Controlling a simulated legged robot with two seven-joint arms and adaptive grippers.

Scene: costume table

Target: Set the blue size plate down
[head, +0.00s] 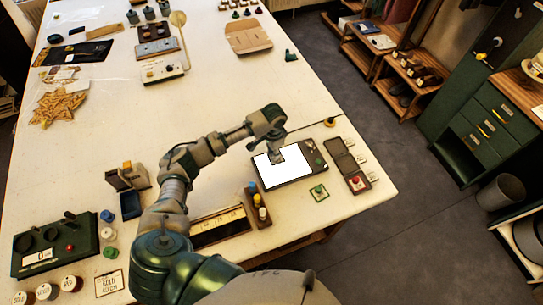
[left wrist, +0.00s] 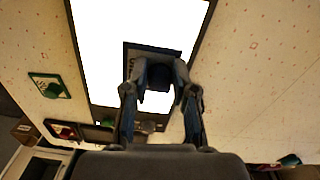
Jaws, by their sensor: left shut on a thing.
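My left gripper (head: 278,152) is over the bright white panel (head: 270,176) of a dark flat device near the table's right edge. In the left wrist view the gripper (left wrist: 160,82) is shut on a dark bluish square plate (left wrist: 134,56) by its round knob. The plate's edge shows behind the fingers, against the white panel (left wrist: 105,40). The fingers hide part of the plate, and I cannot tell whether it touches the panel. My right gripper is not in view.
A green plate (head: 319,193) lies beside the device. A dark case (head: 343,158) with a red-knobbed piece (head: 357,182) is to its right. A wooden rack of small bottles (head: 258,208) stands to its left.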

